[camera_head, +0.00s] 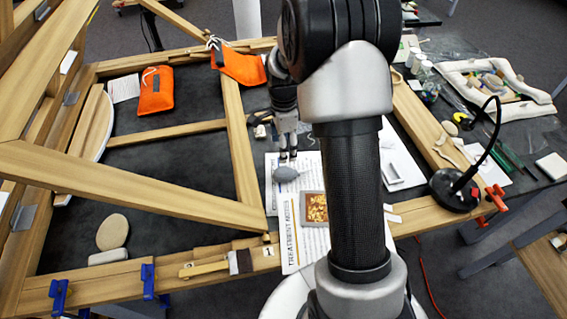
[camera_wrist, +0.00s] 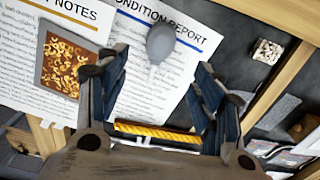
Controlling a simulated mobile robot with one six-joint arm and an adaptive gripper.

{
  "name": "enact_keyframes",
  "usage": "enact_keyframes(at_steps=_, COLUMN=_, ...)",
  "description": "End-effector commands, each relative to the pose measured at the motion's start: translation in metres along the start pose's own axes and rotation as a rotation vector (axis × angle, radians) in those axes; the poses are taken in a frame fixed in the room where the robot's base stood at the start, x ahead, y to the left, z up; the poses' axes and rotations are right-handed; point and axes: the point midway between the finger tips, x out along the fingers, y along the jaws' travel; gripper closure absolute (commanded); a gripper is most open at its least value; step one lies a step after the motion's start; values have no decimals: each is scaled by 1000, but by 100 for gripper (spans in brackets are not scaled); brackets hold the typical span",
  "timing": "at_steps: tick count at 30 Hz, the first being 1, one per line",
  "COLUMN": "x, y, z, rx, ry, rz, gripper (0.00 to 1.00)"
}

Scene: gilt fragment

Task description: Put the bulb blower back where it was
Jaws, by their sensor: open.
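The bulb blower (camera_head: 286,173) is a grey rounded bulb. It lies on the printed sheets on the dark table. In the wrist view the bulb (camera_wrist: 160,42) rests on the condition report page (camera_wrist: 185,75), with a pale nozzle pointing toward my gripper. My gripper (camera_head: 288,155) is open and empty, close to the blower. In the wrist view the bulb shows just beyond the two spread fingertips of my gripper (camera_wrist: 160,66), and I see no contact. The exact height of the fingers above the paper cannot be told.
A framed gilt sample (camera_head: 315,207) lies on the treatment notes (camera_head: 303,245). A gold twisted bar (camera_wrist: 157,131) shows between my finger bases. A wooden frame beam (camera_head: 240,140) stands left. Orange bags (camera_head: 156,90) and a black lamp base (camera_head: 453,192) lie farther out.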

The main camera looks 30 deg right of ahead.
Motion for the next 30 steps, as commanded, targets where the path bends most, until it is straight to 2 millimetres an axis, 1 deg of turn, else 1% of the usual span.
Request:
enact_keyframes(at_steps=1, x=-16, y=3, z=5, rx=-44, ry=1, rz=-17, gripper=39)
enact_keyframes(at_steps=2, x=-25, y=6, z=8, rx=-81, ry=2, rz=-27, gripper=39)
enact_keyframes(at_steps=5, x=-65, y=24, z=22, rx=-246, ry=9, rz=-66, gripper=39)
enact_keyframes(at_steps=6, x=-82, y=34, z=28, rx=-324, ry=14, rz=-83, gripper=39)
enact_keyframes(at_steps=8, x=-106, y=50, z=38, rx=-444, ry=23, rz=-109, gripper=39)
enact_keyframes(at_steps=9, x=-120, y=62, z=43, rx=-524, ry=30, rz=-126, gripper=39)
enact_keyframes(at_steps=11, x=-139, y=81, z=51, rx=-643, ry=42, rz=-150, gripper=39)
enact_keyframes(at_steps=12, x=-151, y=94, z=55, rx=-722, ry=52, rz=-167, gripper=39)
enact_keyframes(at_steps=14, x=-167, y=114, z=61, rx=-841, ry=68, rz=-192, gripper=39)
enact_keyframes(at_steps=15, x=-176, y=128, z=65, rx=-919, ry=80, rz=-207, gripper=39)
enact_keyframes(at_steps=17, x=-187, y=150, z=70, rx=-1037, ry=100, rz=-231, gripper=39)
enact_keyframes(at_steps=19, x=-198, y=175, z=74, rx=-1175, ry=127, rz=-260, gripper=39)
enact_keyframes(at_steps=21, x=-205, y=200, z=78, rx=-1309, ry=156, rz=-285, gripper=39)
enact_keyframes(at_steps=24, x=-208, y=232, z=80, rx=-1484, ry=200, rz=-318, gripper=39)
enact_keyframes(at_steps=27, x=-208, y=256, z=81, rx=-1623, ry=239, rz=-341, gripper=39)
enact_keyframes(at_steps=30, x=-206, y=271, z=81, rx=-1717, ry=268, rz=-357, gripper=39)
